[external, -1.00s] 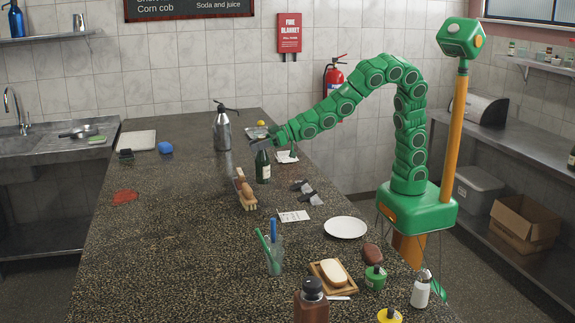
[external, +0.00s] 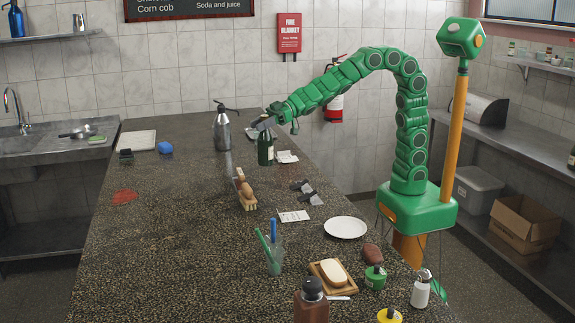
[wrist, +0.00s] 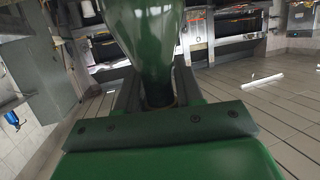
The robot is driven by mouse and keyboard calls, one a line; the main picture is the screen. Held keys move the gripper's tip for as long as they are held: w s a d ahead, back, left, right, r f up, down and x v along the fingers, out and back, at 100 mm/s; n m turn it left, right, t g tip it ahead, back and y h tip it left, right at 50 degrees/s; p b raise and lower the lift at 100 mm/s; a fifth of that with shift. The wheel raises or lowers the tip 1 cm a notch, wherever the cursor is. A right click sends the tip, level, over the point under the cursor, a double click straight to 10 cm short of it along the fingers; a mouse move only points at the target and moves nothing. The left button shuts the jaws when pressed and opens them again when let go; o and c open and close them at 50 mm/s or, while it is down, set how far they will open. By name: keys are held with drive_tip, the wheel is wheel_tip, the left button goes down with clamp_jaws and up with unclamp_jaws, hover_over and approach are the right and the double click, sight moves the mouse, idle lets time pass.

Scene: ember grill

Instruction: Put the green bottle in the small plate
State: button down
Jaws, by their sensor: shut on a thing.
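The green bottle (external: 265,153) is at the far part of the speckled counter, in the external view. My gripper (external: 266,124) is shut on its upper part. In the wrist view the bottle (wrist: 147,40) fills the top middle, its neck between the jaws of my gripper (wrist: 158,95). The bottle looks upright; whether its base touches the counter is hard to tell. The small plate (external: 345,228), white and round, lies empty near the counter's right edge, nearer the camera than the bottle.
A steel flask (external: 222,130) stands left of the bottle. A wooden holder with brown items (external: 245,190), dark clips (external: 307,191) and a white card (external: 293,216) lie between bottle and plate. A soap tray (external: 333,276) and green jar (external: 375,277) are in front of the plate.

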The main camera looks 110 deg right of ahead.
drive_tip(key=s+a+r+n+g+y, duration=0.1)
drive_tip(key=s+a+n+g+y, duration=0.6)
drive_tip(key=s+a, duration=0.7)
drive_tip(key=s+a+f+n+g+y, duration=0.1)
drive_tip(key=s+a+f+n+g, duration=0.15)
drive_tip(key=s, duration=0.45)
drive_tip(key=s+a+f+n+g+y, duration=0.1)
drive_tip(key=s+n+g, duration=0.15)
drive_tip(key=s, duration=0.45)
drive_tip(key=s+a+f+n+g+y, duration=0.1)
drive_tip(key=s+n+g, duration=0.15)
drive_tip(key=s, duration=0.45)
drive_tip(key=w+a+f, duration=0.8)
drive_tip(key=w+f, duration=0.3)
drive_tip(key=f, duration=0.2)
drive_tip(key=shift+w, duration=0.3)
drive_tip(key=shift+f, duration=0.15)
drive_tip(key=c, duration=0.7)
unclamp_jaws()
